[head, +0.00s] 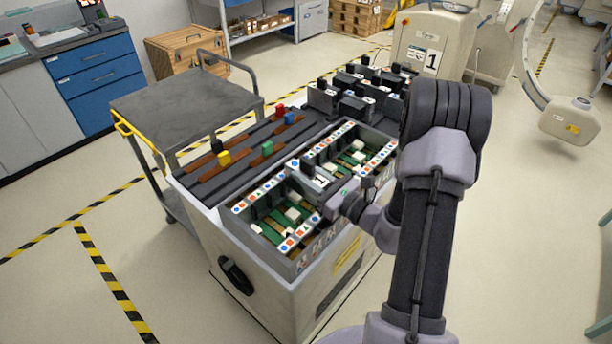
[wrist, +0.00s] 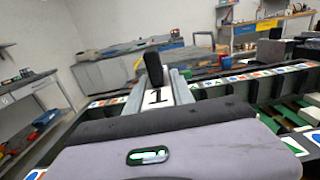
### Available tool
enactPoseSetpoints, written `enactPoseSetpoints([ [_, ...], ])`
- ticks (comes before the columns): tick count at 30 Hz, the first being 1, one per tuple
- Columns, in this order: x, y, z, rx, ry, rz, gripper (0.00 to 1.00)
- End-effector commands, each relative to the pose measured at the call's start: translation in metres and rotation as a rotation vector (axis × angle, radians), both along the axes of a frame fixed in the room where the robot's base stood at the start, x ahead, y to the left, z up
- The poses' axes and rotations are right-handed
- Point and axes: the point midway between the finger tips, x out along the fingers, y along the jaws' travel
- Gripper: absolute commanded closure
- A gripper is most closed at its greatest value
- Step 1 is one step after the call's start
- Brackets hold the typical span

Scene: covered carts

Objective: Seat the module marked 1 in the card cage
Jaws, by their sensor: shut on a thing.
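The module marked 1 (head: 319,181) is a grey block with a white label and a dark upright handle. It is at the middle of the card cage (head: 272,238), an open bay with green boards and rows of coloured symbols. My gripper (head: 333,203) is shut on the module, reaching in from the right. In the wrist view the module's label (wrist: 157,97) and black handle show beyond the grey-purple body of my gripper. The module's lower part is hidden, so I cannot tell how deep it sits or whether it touches the cage.
Several dark modules (head: 354,96) stand behind the cage. Coloured handles, including a yellow one (head: 224,158), stand on the cart's left top. A grey trolley (head: 185,100) stands to the left. A white machine (head: 425,48) stands at the back. The floor at front left is clear.

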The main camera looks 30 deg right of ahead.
Motion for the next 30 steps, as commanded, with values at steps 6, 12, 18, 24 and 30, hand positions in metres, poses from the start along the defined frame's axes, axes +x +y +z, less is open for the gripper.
enactPoseSetpoints([
  [6,-0.008,0.009,-0.034,0.001,0.050,0.017,1.00],
  [12,-0.008,0.009,-0.035,0.001,0.050,0.016,1.00],
  [18,-0.008,0.008,-0.035,0.001,0.050,0.014,1.00],
  [24,-0.008,0.008,-0.035,0.001,0.050,0.013,1.00],
  [30,-0.008,0.008,-0.021,0.001,0.050,0.013,1.00],
])
